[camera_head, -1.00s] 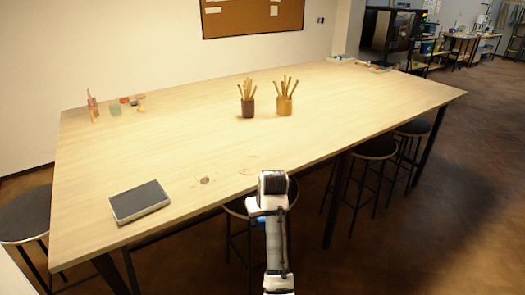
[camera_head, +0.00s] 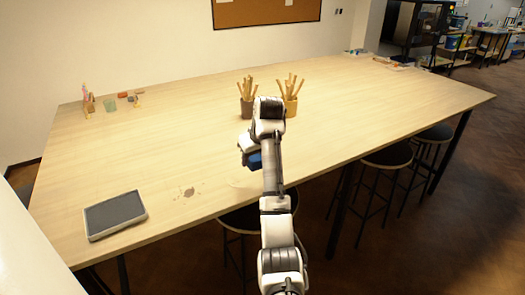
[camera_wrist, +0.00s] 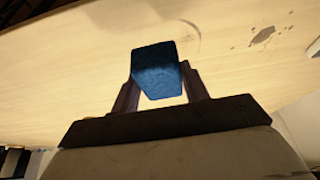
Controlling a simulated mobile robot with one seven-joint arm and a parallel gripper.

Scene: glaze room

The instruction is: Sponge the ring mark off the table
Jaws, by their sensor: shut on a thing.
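My gripper (camera_wrist: 158,95) is shut on a blue sponge (camera_wrist: 157,68), which sits between its two fingers in the wrist view. In the head view the sponge (camera_head: 254,160) shows as a small dark blue patch beside my arm, above the table's near part. The pale wooden table (camera_head: 170,140) fills the middle. A faint ring mark (camera_head: 242,183) lies near its front edge, partly hidden by my arm. In the wrist view a curved part of the ring mark (camera_wrist: 190,40) shows just beyond the sponge. I cannot tell whether the sponge touches the table.
A brown stain (camera_head: 188,192) lies left of the ring. A grey slab (camera_head: 115,214) lies at the front left. Two pots of wooden tools stand behind my arm, a dark one (camera_head: 246,107) and a yellow one (camera_head: 290,106). Stools (camera_head: 388,155) stand along the near side.

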